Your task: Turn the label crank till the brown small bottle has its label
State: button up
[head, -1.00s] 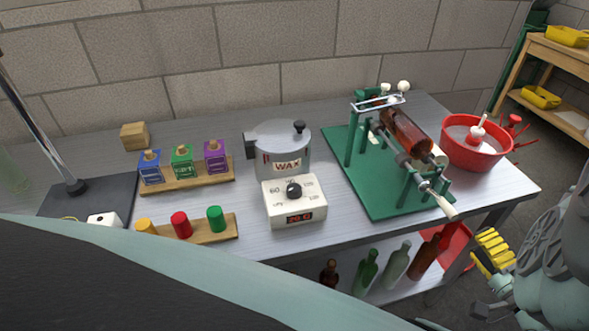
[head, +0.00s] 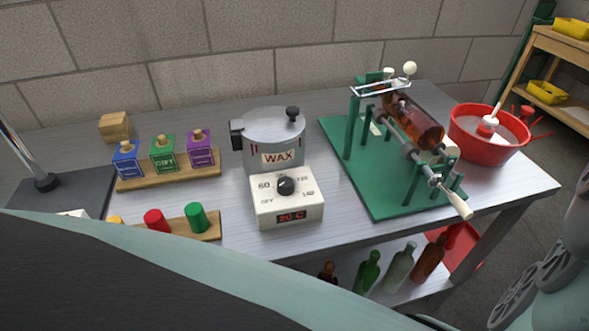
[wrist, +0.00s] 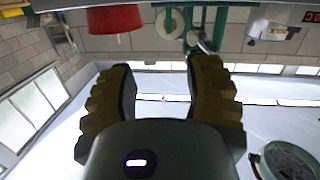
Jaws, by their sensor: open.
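The green labelling machine (head: 385,195) stands at the right of the bench. A brown bottle (head: 415,122) lies tilted across its rollers; I see no label on the side that shows. The crank with its pale handle (head: 457,203) sticks out at the machine's front right, pointing down toward the bench edge. My gripper (wrist: 163,75) shows in the wrist view, its yellow ridged fingers apart with nothing between them. Part of the green machine (wrist: 190,15) shows at the top of that view, beyond the fingertips. The gripper itself is outside the head view.
A red tub (head: 490,135) stands right behind the machine. The wax pot (head: 272,140) with its dial box (head: 287,200) is to its left. Wooden racks with coloured pieces are further left. Several bottles stand on the lower shelf (head: 405,285). The bench's front edge is clear near the crank.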

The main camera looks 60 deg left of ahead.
aim_at(473, 220)
jog(key=a+n, duration=0.1)
jog(key=a, duration=0.5)
jog(key=w+a+r+n+g+y+p, duration=0.1)
jog(key=a, duration=0.6)
jog(key=w+a+y, duration=0.1)
jog(key=a, duration=0.5)
jog(key=shift+w+a+r+n, duration=0.1)
jog(key=shift+a+r+n, duration=0.05)
jog(key=shift+r+n, duration=0.25)
grip_shut()
